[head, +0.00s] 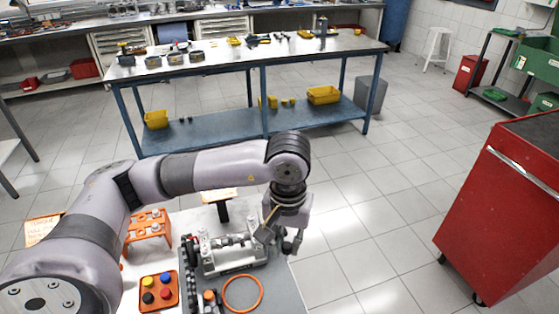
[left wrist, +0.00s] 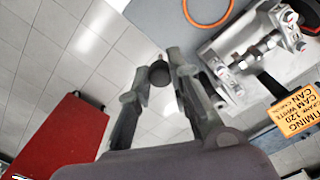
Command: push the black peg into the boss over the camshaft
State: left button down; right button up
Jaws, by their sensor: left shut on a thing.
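My left gripper (head: 279,238) hangs at the right end of the engine block (head: 235,262), over the grey mat's right edge. In the left wrist view, its fingers (left wrist: 158,80) are closed on the black peg (left wrist: 159,72), which shows as a dark round end between the tips. The camshaft (left wrist: 262,47) lies across the pale block to the right of the fingers in that view. The peg is apart from the block. Which upright part is the boss over the camshaft I cannot tell. My right gripper is in no view.
An orange tray (head: 174,303) holds several coloured pieces. An orange ring (head: 242,293) lies in front of the block. An orange rack (head: 150,226) stands left and a sign (left wrist: 300,112) behind. A red cabinet (head: 510,210) stands right, past open floor.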

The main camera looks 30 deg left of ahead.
pick_arm(q)
jog(key=w+a+r+n+p, duration=0.5)
jog(key=w+a+n, duration=0.4)
jog(key=a+n, duration=0.25)
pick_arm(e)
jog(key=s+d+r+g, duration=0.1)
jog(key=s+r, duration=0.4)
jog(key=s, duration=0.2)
pick_arm(q)
jog(key=shift+n, duration=0.55)
jog(key=f+b, duration=0.1)
jog(key=f, duration=0.1)
jog(key=f+b, duration=0.1)
jog(key=f, duration=0.1)
jog(key=w+f+b, duration=0.1)
jog(key=f, duration=0.1)
jog(key=shift+b, duration=0.35)
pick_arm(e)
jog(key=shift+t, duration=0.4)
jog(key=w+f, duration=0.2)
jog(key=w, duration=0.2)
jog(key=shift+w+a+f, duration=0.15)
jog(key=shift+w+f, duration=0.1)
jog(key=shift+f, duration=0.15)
pick_arm(q)
jog(key=shift+s, duration=0.1)
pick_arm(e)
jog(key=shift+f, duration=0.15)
